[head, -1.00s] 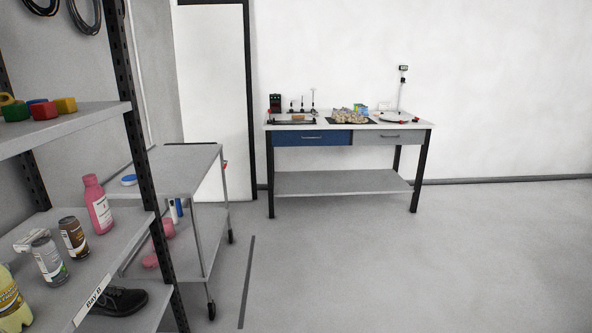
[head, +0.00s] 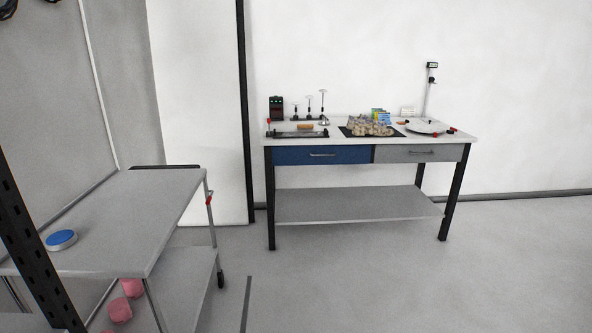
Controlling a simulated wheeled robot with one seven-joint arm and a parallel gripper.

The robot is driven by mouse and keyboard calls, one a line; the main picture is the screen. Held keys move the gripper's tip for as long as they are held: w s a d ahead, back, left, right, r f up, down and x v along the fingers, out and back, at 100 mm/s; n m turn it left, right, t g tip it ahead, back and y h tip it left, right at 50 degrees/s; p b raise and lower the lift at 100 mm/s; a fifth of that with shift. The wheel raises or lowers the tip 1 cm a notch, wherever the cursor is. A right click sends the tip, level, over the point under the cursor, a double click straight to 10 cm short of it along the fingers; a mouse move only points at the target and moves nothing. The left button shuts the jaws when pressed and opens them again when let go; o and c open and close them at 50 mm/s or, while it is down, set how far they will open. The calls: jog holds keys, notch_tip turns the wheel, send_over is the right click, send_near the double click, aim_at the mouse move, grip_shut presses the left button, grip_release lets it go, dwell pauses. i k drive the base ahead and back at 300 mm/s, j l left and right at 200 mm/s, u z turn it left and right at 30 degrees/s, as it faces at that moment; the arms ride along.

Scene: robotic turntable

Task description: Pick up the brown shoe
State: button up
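No brown shoe can be made out in the head view now. On the far workbench (head: 345,195), a small brown-orange block-like item (head: 305,126) sits on a dark tray at the left; it is too small to identify. A pile of tan, lumpy items (head: 369,126) lies on a dark mat in the middle of the bench top. A round pale turntable-like disc (head: 428,128) with red parts is at the right of the bench. My gripper is not in view.
A grey cart (head: 125,215) stands at the left with a blue-lidded round tin (head: 61,240) on top and pink items (head: 120,309) below. A black shelf post (head: 30,250) is at the near left edge. The floor (head: 400,285) before the bench is clear.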

aim_at(374, 129)
jog(key=i, duration=3.85)
jog(key=i+z, duration=0.1)
jog(key=i, duration=0.5)
jog(key=i+j+z, duration=0.1)
jog(key=i, duration=0.5)
